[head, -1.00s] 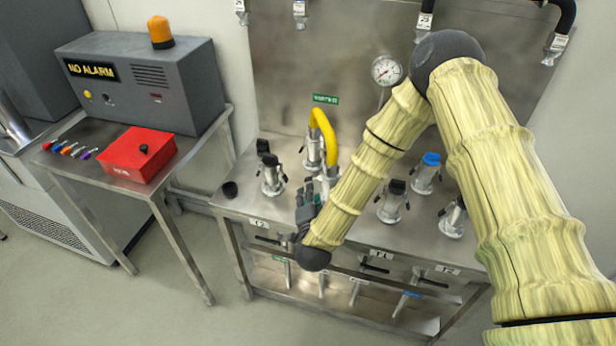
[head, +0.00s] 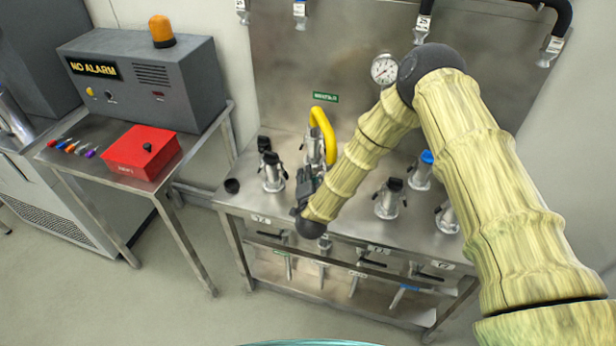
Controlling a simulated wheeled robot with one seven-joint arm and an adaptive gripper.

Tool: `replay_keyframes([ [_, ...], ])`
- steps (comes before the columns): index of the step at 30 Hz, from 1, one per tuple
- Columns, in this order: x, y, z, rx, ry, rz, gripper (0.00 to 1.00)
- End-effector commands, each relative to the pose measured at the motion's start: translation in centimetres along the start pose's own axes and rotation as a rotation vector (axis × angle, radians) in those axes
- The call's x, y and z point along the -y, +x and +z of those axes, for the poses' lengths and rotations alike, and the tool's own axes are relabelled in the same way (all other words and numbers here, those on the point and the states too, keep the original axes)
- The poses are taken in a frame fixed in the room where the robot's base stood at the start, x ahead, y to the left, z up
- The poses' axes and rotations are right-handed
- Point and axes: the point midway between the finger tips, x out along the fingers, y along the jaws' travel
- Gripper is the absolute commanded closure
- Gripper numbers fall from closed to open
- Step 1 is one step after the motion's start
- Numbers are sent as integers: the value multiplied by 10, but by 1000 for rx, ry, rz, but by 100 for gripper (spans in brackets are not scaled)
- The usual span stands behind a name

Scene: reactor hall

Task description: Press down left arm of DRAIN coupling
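Several metal couplings with small side arms stand on the steel bench (head: 345,228). I cannot read which one is marked DRAIN. One black-capped coupling (head: 273,178) stands at the front left, and one with a yellow hose (head: 329,130) stands behind it. To the right are another black-capped coupling (head: 388,203) and a blue-capped one (head: 421,172). My gripper (head: 307,180) is dark and sits just right of the front-left coupling, in front of the yellow-hose one. Its fingers point toward the back panel; their opening is unclear. My wrist and forearm hide the bench middle.
A pressure gauge (head: 384,69) is on the back panel. Valve handles sit below the bench top.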

Motion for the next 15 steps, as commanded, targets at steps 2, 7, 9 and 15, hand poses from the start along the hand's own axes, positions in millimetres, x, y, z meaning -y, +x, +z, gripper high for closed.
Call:
replay_keyframes([
  [2,0,0,0,0,0,0,74],
  [7,0,0,0,0,0,0,100],
  [9,0,0,0,-1,0,0,100],
  [15,-2,0,0,-1,-31,11,100],
])
